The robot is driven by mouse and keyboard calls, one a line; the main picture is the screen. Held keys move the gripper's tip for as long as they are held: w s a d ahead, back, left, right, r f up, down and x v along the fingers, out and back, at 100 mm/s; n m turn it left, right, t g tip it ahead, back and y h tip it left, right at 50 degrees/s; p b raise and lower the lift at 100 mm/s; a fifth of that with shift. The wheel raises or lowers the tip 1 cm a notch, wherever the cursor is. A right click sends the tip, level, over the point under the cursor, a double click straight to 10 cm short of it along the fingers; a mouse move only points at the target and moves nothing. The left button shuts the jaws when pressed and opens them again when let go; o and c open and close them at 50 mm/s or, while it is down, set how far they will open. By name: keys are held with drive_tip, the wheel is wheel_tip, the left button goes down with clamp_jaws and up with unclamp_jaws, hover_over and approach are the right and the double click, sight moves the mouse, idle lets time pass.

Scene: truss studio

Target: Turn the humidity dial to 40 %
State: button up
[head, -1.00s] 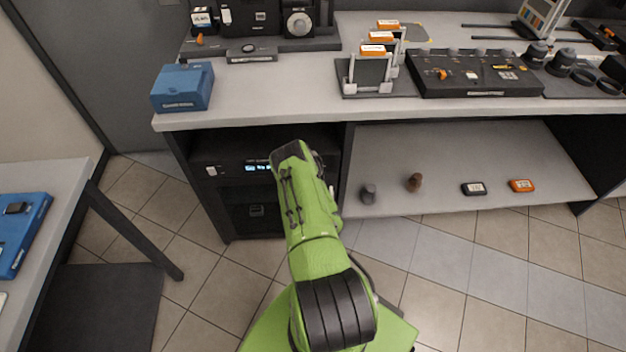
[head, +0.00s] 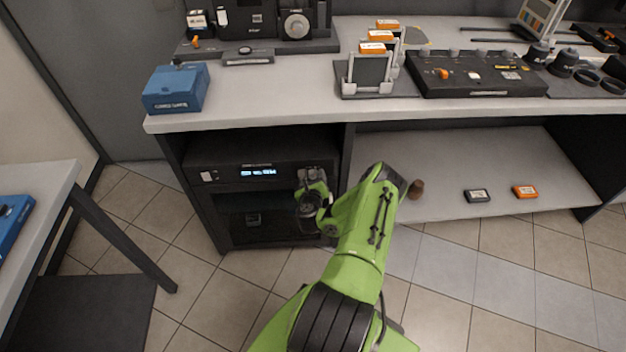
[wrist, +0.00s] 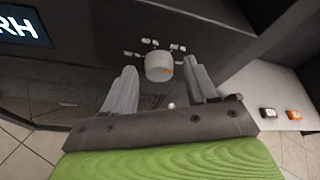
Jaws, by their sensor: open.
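In the head view my gripper (head: 312,180) is at the right front of the dark cabinet (head: 230,168) under the bench, and the dial cannot be made out there. The cabinet's lit display (head: 258,172) is too small to read; the wrist view shows its "RH" letters (wrist: 18,27).
The bench top (head: 310,108) lies above the cabinet. To the right is an open shelf (head: 480,165) with a brown object (head: 416,190), a dark device (head: 477,195) and an orange device (head: 525,191). A side table (head: 40,178) stands at the left.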

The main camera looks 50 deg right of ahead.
drive_tip(key=c, duration=1)
drive_tip(key=shift+c, duration=0.2)
drive_tip(key=n+h, duration=0.1)
drive_tip(key=n, duration=0.1)
drive_tip(key=n+g+h+p, duration=0.1)
drive_tip(key=n, duration=0.1)
drive_tip(key=shift+w+a+f, duration=0.1)
drive_tip(key=shift+w+a, duration=0.1)
drive_tip(key=n+h, duration=0.1)
drive_tip(key=n, duration=0.1)
drive_tip(key=n+h, duration=0.1)
drive_tip(key=n, duration=0.1)
drive_tip(key=shift+f+n+g, duration=0.2)
drive_tip(key=shift+n+g, duration=0.2)
drive_tip(key=shift+h, duration=0.3)
drive_tip(key=o, duration=1)
